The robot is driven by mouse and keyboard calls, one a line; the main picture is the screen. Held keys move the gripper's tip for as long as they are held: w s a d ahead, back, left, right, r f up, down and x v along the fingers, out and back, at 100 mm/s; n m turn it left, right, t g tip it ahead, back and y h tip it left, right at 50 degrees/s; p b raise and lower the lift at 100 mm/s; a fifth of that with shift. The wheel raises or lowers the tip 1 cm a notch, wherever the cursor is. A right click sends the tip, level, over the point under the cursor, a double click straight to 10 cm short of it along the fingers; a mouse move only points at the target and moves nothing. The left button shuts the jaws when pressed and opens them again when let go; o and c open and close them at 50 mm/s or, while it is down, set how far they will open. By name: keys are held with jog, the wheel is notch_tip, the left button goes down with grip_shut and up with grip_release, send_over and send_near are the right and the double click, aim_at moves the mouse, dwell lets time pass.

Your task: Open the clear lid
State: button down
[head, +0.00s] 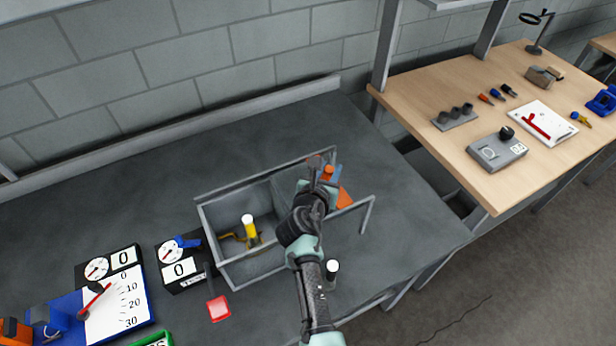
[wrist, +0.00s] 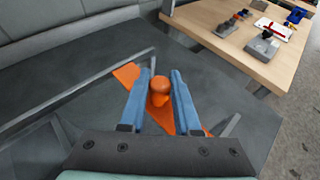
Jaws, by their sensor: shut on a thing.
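My gripper (head: 326,178) is at the right side of an open-topped grey box (head: 252,282) on the dark bench. In the wrist view its blue fingers (wrist: 161,78) are closed on either side of a round orange knob (wrist: 160,86). The knob stands on an orange strip (wrist: 127,74), which also shows in the head view (head: 345,198). The clear lid's pane cannot be made out; the strip and knob appear to belong to it. Grey rails run from the box out to the right, beside the strip. My arm hides part of the box's right side.
A yellow, white-topped item (head: 249,228) stands inside the box's left part. A small white-topped cylinder (head: 332,268) stands right of my arm. Gauges (head: 180,262) and a red-ended tool (head: 218,308) lie left. A wooden table (head: 440,95) stands right. The bench behind the box is clear.

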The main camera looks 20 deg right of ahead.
jog(key=d, duration=0.3)
jog(key=shift+d, duration=0.35)
jog(key=c, duration=0.6)
grip_release()
jog(key=shift+a, duration=0.1)
jog(key=p+v, duration=0.1)
jog(key=v, duration=1.2)
